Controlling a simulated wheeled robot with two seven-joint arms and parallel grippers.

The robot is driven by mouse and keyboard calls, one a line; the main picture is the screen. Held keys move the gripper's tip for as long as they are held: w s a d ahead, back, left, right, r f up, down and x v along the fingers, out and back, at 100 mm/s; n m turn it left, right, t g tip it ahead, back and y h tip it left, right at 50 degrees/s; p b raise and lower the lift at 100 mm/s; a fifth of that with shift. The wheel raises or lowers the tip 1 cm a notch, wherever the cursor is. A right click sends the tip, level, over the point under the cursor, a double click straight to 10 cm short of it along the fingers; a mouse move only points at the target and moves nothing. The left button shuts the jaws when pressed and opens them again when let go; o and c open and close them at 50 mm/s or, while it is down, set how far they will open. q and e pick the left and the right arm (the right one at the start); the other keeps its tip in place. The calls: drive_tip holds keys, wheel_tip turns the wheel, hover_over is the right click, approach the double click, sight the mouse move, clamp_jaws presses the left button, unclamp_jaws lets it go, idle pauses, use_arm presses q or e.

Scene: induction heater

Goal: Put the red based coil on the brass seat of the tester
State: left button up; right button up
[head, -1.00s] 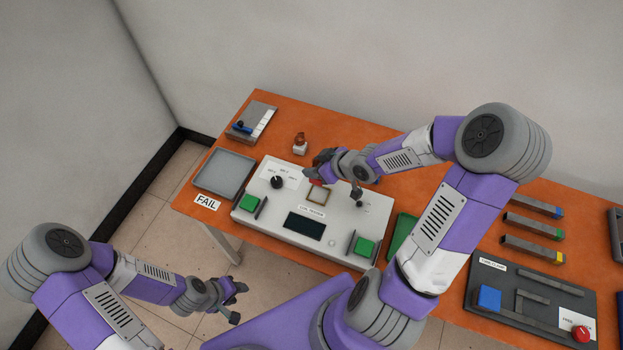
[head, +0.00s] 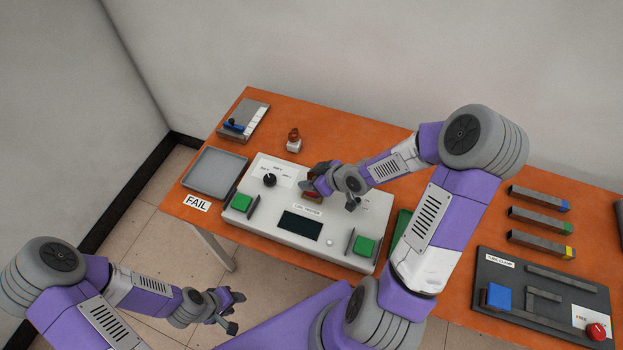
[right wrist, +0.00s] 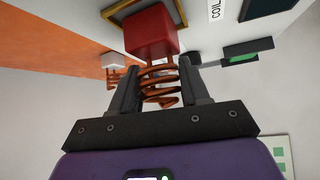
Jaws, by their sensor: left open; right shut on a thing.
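The red based coil has a red block base (right wrist: 150,32) and copper windings (right wrist: 160,85). My right gripper (head: 309,184) is shut on the windings, which sit between its two fingers (right wrist: 160,88) in the right wrist view. The tester (head: 270,225) is a white box on the table. Its brass seat (right wrist: 181,14) shows as a square frame rim beside the red base in the right wrist view. In the head view the red base (head: 313,197) covers most of the seat. I cannot tell whether they touch. My left gripper (head: 233,310) is open and empty, off the table's front.
A white based coil (head: 294,142) stands behind the tester. A grey tray (head: 214,173) by the FAIL label (head: 197,203) lies left. The tester has a black knob (head: 269,180), green buttons (head: 242,202) and a dark screen (head: 300,225). A dark clamp board (head: 540,297) lies right.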

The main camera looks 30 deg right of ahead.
drive_tip(key=shift+f, duration=0.2)
drive_tip(key=o, duration=1.2)
drive_tip(key=shift+c, duration=0.2)
drive_tip(key=shift+r, duration=0.1)
drive_tip(key=shift+r, duration=0.25)
drive_tip(key=p+v, duration=0.9)
drive_tip(key=v, duration=0.2)
drive_tip(key=shift+s+r, duration=0.2)
drive_tip(key=shift+s, duration=0.15)
drive_tip(key=shift+d, duration=0.1)
